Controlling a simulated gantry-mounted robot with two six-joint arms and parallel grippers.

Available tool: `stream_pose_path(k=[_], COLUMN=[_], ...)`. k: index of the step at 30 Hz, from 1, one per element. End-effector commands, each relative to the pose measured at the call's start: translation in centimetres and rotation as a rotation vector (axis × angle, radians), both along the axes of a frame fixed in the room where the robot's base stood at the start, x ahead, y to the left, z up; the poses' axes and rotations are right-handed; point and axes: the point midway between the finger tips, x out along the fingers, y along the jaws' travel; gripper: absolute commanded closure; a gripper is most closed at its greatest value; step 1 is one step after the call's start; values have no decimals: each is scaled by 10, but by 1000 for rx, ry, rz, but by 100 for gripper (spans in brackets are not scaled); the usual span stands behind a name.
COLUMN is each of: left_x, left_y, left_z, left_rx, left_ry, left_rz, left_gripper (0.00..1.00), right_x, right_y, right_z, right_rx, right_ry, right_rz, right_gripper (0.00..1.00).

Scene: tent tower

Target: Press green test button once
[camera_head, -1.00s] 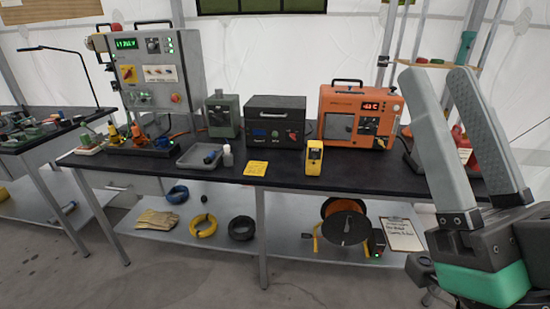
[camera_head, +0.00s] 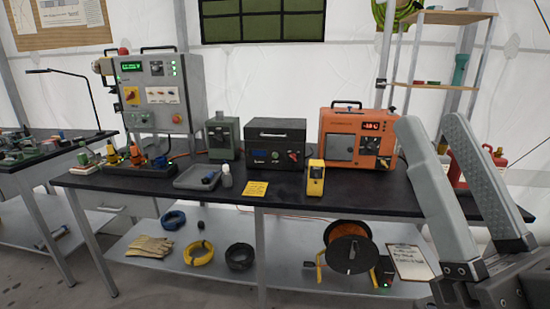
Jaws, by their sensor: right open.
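A grey control panel (camera_head: 188,98) stands at the left end of the black bench (camera_head: 285,191), with a green display, a yellow-and-red switch and a red knob. A black box (camera_head: 276,136) in the middle of the bench has small coloured controls on its front, one red and one greenish. A green-grey unit (camera_head: 221,141) stands to its left. Which small control is the green test button, I cannot tell. My right gripper (camera_head: 427,130) is open and empty at the right, in front of the bench's right end and touching nothing. My left gripper is not in view.
An orange device (camera_head: 342,126) stands right of the black box. A lower shelf holds cable coils (camera_head: 199,253), gloves and a reel (camera_head: 349,249).

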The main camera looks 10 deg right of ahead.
Motion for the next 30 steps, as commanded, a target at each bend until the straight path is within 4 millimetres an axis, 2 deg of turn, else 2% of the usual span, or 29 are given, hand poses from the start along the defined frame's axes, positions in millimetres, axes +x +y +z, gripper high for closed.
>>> stream_pose_path(k=[1,8,30], left_x=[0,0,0], left_y=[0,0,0], left_z=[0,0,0], left_rx=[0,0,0], left_ry=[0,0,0], left_rz=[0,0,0], left_gripper=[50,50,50], right_x=[0,0,0], right_y=[0,0,0], right_z=[0,0,0], right_rx=[0,0,0], right_ry=[0,0,0], right_rz=[0,0,0], right_gripper=[59,100,100])
